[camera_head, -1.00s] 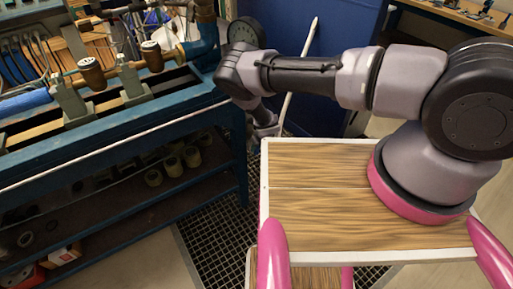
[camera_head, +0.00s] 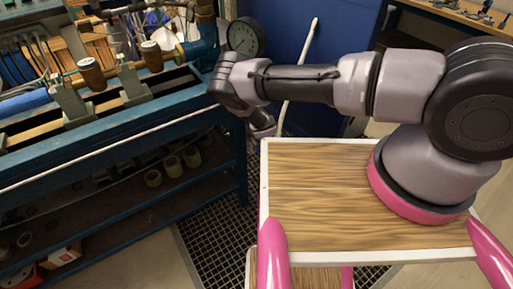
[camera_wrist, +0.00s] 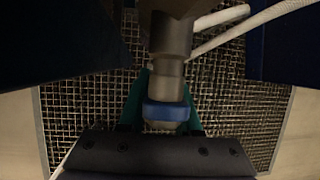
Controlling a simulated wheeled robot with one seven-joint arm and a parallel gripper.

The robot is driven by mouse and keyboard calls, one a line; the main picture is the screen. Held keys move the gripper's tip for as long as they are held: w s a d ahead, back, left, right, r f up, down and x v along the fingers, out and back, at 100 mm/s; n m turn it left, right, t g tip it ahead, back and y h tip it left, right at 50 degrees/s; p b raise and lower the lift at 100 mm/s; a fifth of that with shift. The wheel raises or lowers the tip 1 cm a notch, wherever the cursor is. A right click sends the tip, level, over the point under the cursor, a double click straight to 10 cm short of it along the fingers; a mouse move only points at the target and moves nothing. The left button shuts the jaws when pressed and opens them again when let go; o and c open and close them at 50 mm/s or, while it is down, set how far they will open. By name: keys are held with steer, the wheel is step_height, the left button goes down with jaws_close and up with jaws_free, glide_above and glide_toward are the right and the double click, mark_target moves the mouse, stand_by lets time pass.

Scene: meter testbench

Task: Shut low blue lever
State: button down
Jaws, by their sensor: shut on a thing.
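In the wrist view, a grey metal valve or pipe part (camera_wrist: 168,72) comes down from the top centre. A blue piece (camera_wrist: 166,111), likely the low blue lever, lies at its lower end. My gripper (camera_wrist: 165,104) has its two teal fingers on either side of this blue piece and is shut on it. The fingertips are partly hidden behind the metal part. In the head view, my arm reaches left beside the bench end; neither the fingers nor the blue lever can be made out there.
A blue test bench (camera_head: 120,140) with pipes and brown-capped fittings stands at left. A round gauge (camera_head: 245,37) is behind my arm. A floor grating (camera_head: 215,225) lies below. A white hose (camera_wrist: 225,30) crosses the wrist view's upper right. Dark panels flank the gripper.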

steer(key=c, duration=0.6)
jaws_free()
steer(key=v, duration=1.1)
